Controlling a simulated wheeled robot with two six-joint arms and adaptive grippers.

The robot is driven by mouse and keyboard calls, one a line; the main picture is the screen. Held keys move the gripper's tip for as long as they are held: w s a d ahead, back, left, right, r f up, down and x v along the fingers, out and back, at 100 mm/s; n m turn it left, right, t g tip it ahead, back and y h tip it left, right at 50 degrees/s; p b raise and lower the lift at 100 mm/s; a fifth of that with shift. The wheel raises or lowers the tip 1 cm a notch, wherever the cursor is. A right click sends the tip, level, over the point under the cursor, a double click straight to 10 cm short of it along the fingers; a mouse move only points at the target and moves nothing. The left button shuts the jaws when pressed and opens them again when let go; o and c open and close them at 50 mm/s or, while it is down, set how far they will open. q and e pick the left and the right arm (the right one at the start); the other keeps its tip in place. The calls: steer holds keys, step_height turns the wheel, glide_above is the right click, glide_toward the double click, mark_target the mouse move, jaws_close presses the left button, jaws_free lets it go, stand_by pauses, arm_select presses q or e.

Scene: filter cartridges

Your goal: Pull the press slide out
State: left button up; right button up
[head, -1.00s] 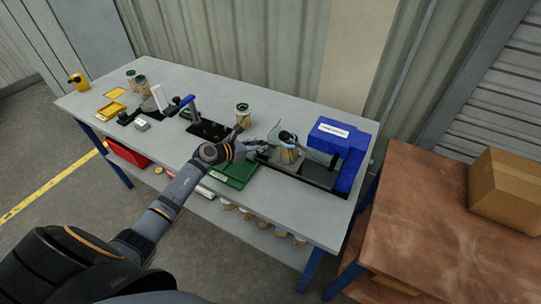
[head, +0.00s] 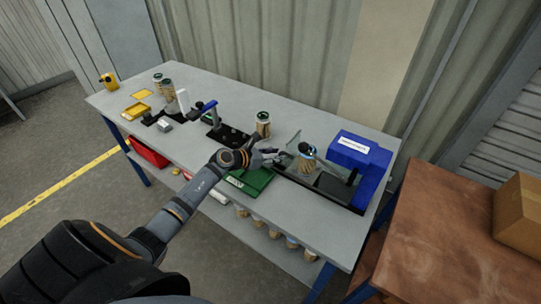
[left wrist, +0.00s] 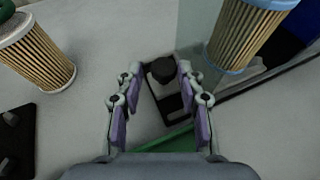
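The press (head: 374,180) is blue and stands at the right end of the bench on a long black base. A pleated tan cartridge with a blue ring (head: 307,160) stands upright in front of it; it also shows at top right in the left wrist view (left wrist: 242,38). The slide's black knob and plate (left wrist: 162,72) lie just beyond and between my left fingertips. My left gripper (head: 273,154) is open with purple pads, at the left end of the press base; contact with the knob cannot be told. My right gripper is out of view.
A green-capped cartridge (head: 263,125) stands left of the press, behind my left gripper. A clear panel (head: 292,141) stands by the blue-ringed cartridge. A green tray (head: 250,182) lies below my wrist. A brown table (head: 455,235) stands at right.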

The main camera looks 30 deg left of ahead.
arm_select(q)
steer(key=v, duration=1.1)
steer(key=shift+s+a, duration=0.2)
steer(key=shift+s, duration=0.1)
steer(key=shift+r, duration=0.1)
